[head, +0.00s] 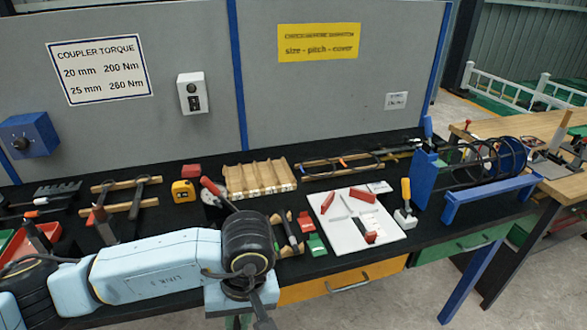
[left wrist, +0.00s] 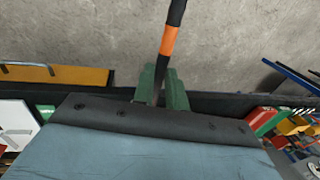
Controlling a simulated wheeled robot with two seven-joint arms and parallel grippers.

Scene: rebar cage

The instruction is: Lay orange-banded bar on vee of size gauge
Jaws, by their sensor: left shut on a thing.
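The orange-banded bar (left wrist: 169,42) is dark with one orange band. In the left wrist view it stands up from between the green fingers of my left gripper (left wrist: 161,88), which is shut on it. In the head view my left gripper (head: 238,320) is at the bottom edge, mostly hidden by my wrist, in front of the bench. A dark length of the bar (head: 263,314) shows beside it. I cannot tell for sure which bench item is the size gauge; a white board (head: 385,232) with red blocks lies right of my gripper. My right gripper is not in view.
The black bench holds a slotted wooden rack (head: 258,178), a yellow tape measure (head: 183,192), green blocks (head: 316,244) and a yellow-handled tool (head: 405,205). A blue stand with a rebar cage (head: 475,168) is at right. Floor is open in front of the bench.

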